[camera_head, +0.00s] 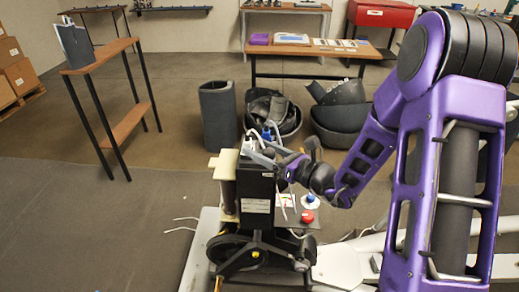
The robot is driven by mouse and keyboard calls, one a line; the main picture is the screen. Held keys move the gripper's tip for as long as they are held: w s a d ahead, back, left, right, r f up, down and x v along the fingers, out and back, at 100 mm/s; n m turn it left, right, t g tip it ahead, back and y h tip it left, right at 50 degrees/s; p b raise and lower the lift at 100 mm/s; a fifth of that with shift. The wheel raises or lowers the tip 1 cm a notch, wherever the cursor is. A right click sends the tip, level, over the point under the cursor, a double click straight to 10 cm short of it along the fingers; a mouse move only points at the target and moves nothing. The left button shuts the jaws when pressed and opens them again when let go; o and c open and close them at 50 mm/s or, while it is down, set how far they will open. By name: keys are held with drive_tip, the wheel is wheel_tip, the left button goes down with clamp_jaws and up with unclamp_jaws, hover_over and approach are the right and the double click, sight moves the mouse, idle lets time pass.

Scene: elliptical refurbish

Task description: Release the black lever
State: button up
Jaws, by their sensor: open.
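The black upright unit (257,190) of the machine stands at the centre, with a white label on its front and a black wheel (236,255) below. My purple arm reaches in from the right. My gripper (254,150) points left at the top of this unit, its grey fingers apart. It is very close to the unit's top; I cannot tell whether it touches. I cannot clearly make out the black lever; small parts at the unit's top are partly hidden by my gripper. Nothing is clearly seen held between the fingers.
Grey bins (343,115) with scrap stand behind. A wooden-topped table (340,51) and red cabinet (379,14) are farther back. A narrow wooden shelf (100,53) stands left. The left floor is clear.

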drive_tip(key=shift+w+a, duration=0.15)
drive_tip(key=shift+a, duration=0.1)
clamp_jaws()
idle(1.4)
